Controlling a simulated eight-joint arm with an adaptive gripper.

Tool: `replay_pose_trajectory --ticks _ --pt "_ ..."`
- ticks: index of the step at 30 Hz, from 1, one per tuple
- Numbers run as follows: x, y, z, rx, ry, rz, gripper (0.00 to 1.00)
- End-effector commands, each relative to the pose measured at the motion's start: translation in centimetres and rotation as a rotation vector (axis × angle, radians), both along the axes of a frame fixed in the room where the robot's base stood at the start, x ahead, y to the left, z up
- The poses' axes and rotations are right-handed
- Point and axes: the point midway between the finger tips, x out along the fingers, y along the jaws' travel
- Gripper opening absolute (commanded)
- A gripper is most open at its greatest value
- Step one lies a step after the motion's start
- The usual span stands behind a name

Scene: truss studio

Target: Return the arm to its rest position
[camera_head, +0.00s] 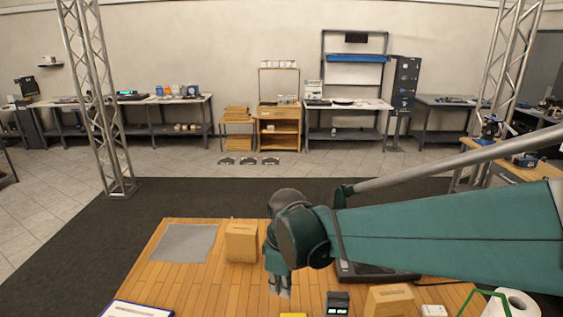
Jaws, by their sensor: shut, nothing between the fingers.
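My arm, teal with a grey rod, reaches in from the right edge across the front of the head camera view. My gripper (279,287) hangs pointing down over the wooden table (193,270), near the table's middle. Its fingers look close together and hold nothing. How high it is above the table top is hard to tell. The arm hides part of a dark flat device (362,272) behind it.
A cardboard box (241,243) stands left of my gripper, another box (390,299) to its right. A grey mat (184,243) lies at the table's back left. A small dark device (338,303), a white roll (512,304) and a clipboard (137,309) are near the front edge.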

Motion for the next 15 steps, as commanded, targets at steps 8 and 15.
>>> replay_pose_trajectory --ticks 8,15 --pt "-1.6 -4.3 2.1 0.046 -0.062 -0.188 0.0" --pt "-3.1 -7.7 3.5 0.09 -0.115 -0.35 0.0"
